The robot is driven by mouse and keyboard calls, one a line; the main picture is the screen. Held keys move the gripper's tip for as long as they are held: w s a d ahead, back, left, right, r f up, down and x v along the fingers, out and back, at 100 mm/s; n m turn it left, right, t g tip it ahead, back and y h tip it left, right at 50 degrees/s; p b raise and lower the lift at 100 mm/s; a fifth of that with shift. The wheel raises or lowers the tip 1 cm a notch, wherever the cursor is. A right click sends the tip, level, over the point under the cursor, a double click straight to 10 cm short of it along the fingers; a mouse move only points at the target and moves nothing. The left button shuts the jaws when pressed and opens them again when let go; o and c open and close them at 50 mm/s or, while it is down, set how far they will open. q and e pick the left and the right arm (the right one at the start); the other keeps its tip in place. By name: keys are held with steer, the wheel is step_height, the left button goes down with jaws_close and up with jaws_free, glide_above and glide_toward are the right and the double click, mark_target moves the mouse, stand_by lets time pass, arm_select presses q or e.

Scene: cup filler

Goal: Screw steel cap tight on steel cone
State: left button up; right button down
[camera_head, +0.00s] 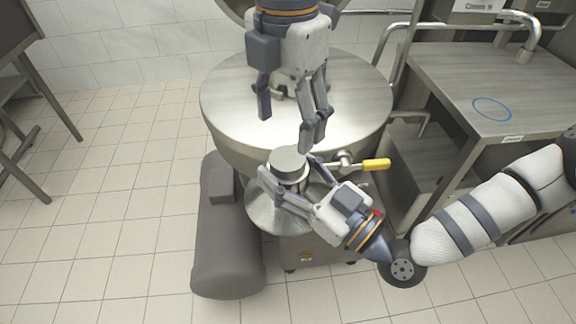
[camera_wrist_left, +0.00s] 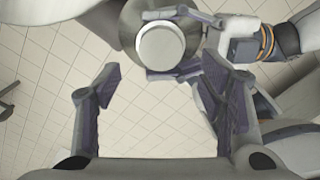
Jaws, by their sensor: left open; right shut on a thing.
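The steel cap (camera_head: 288,160) is a short grey cylinder standing upright on top of the steel cone (camera_head: 262,212), which flares out below it in front of the large round vessel. In the left wrist view the cap (camera_wrist_left: 162,46) shows from above as a pale disc. My right gripper (camera_head: 287,182) comes in from the lower right, its fingers on both sides of the cap. The exact contact and the seam between cap and cone are hidden. My left gripper (camera_head: 290,124) is open and empty, above and behind the cap, fingers pointing down.
The large round steel vessel (camera_head: 225,100) fills the middle behind the cone. A yellow-handled valve (camera_head: 375,164) sticks out right of the cap, close to my right gripper. A steel table (camera_head: 450,80) is at the right. Open tiled floor lies left.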

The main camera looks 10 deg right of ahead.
mark_target(287, 158)
arm_select(q)
steer(key=shift+s+r+n, duration=0.15)
steer(key=shift+r+n, duration=0.35)
steer(key=shift+r, duration=0.1)
step_height(287, 158, down, 8)
steer(key=shift+f, duration=0.1)
